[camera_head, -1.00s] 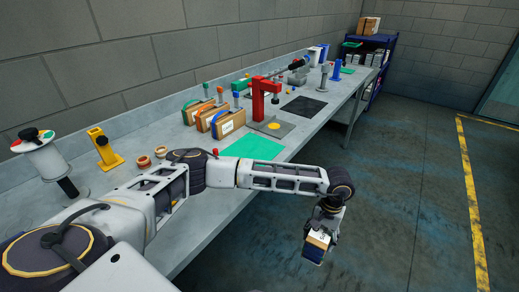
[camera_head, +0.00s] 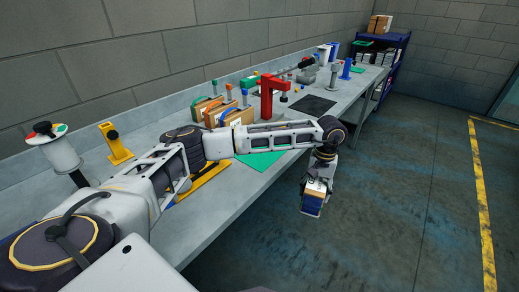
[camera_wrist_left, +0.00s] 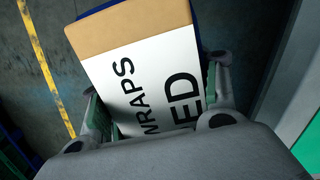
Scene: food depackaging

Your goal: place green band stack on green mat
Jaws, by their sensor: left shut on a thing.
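My left gripper (camera_head: 318,180) is shut on a labelled stack (camera_head: 313,204) and holds it in the air beyond the table's front edge. The stack (camera_wrist_left: 135,70) has a tan edge, a white label with the letters "WRAPS" and "ED", and a blue part behind. Narrow green strips show beside the fingers in the wrist view; I cannot tell if they belong to the stack or the fingers. The green mat (camera_head: 262,166) lies flat on the table, left of the gripper and partly behind my left arm. My right gripper is not in view.
Tan boxes (camera_head: 227,118) with coloured bands stand behind the green mat. A red stand (camera_head: 267,97) and black mat (camera_head: 312,105) are farther along the table. A yellow holder (camera_head: 115,142) stands at the left. Open floor (camera_head: 400,190) lies right of the table.

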